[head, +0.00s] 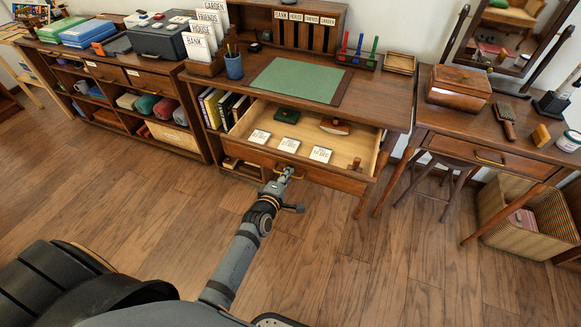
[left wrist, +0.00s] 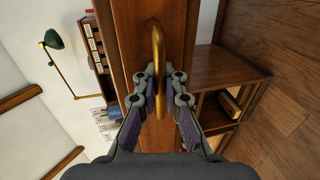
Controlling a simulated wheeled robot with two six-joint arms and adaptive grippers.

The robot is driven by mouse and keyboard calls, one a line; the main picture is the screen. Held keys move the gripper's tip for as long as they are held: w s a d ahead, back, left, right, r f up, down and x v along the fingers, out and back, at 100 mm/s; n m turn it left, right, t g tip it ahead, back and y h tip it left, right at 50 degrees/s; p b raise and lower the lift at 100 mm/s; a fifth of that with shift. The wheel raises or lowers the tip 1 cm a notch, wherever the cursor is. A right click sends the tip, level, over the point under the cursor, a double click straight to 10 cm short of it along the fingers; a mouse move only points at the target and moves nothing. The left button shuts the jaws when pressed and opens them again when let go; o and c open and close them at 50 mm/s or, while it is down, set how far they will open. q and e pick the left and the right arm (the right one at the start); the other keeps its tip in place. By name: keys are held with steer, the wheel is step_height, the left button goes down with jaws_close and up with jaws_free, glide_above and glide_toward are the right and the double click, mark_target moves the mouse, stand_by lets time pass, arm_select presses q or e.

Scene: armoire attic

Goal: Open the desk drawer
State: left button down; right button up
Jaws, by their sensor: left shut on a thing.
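The desk drawer (head: 331,176) is pulled out from under the desk top, and its inside shows. In it lie several white cards, a green item (head: 287,115) and a wooden-handled stamp (head: 335,126). My left gripper (head: 285,172) is at the middle of the drawer front, shut on the brass handle (left wrist: 158,55). In the left wrist view the fingers of the left gripper (left wrist: 161,88) lie on either side of the handle bar, against the wooden drawer front (left wrist: 130,50). Part of the handle is hidden by the gripper. My right gripper is not in view.
The desk (head: 375,95) carries a green mat (head: 297,80), a pen cup (head: 234,66) and a letter rack. A dressing table (head: 450,115) with a wooden box (head: 459,86) and a stool (head: 445,177) stand to the right. The floor before the desk is clear.

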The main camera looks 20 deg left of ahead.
arm_select(q)
steer(key=shift+v, duration=0.75)
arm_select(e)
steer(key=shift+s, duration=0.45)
arm_select(q)
steer(key=shift+f, duration=0.1)
steer(key=c, duration=1.7)
jaws_free()
steer(key=shift+c, duration=0.2)
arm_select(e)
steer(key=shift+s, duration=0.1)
arm_select(q)
steer(key=v, duration=1.2)
